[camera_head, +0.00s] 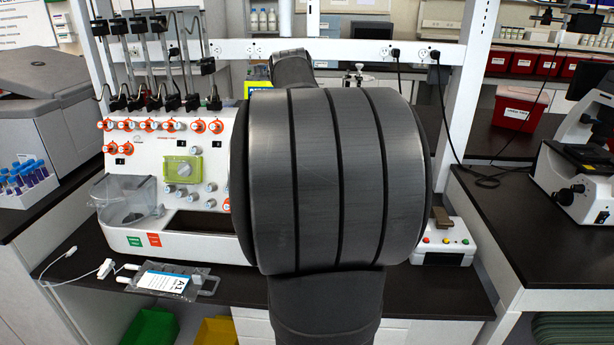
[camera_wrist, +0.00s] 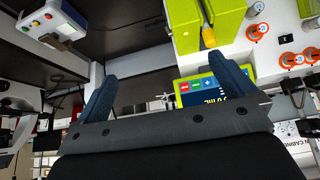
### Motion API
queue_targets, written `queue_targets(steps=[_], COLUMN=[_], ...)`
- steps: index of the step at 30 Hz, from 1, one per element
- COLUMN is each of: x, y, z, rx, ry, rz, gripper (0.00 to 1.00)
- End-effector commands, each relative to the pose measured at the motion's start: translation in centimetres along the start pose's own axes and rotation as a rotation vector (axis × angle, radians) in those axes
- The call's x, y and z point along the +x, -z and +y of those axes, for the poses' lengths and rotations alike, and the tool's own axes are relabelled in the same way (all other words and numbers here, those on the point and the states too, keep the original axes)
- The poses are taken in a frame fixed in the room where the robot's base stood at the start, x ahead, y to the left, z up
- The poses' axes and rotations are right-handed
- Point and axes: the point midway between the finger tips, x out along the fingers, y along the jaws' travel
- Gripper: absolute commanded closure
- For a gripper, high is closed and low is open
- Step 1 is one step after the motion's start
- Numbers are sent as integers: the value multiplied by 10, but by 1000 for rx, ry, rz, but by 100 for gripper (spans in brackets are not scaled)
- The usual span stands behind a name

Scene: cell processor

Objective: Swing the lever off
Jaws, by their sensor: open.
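A small white box (camera_head: 443,240) with coloured buttons stands on the bench right of my arm in the head view. A brown lever-like piece (camera_head: 442,217) stands up at its back. In the wrist view the box (camera_wrist: 42,20) is at the upper left, with a brownish piece (camera_wrist: 63,45) at its edge, partly unclear. My gripper (camera_wrist: 165,70) shows two blue fingers spread wide with nothing between them. It is apart from the box, which lies beyond the left finger. In the head view my arm hides the gripper.
The white cell processor (camera_head: 185,160) with orange knobs and a green clamp (camera_head: 182,168) stands left of my arm. A labelled bag (camera_head: 168,282) lies on the bench before it. A yellow-green screen unit (camera_wrist: 212,88) is close behind the right finger in the wrist view.

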Motion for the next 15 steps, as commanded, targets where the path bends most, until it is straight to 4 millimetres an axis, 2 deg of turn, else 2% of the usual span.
queue_targets(steps=[3, 11, 15], x=[-6, -7, 2], y=[0, 0, -4], z=[0, 0, 4], rx=[0, 0, 26], ry=[0, 0, 13], rz=[-1, -1, -32], gripper=[0, 2, 29])
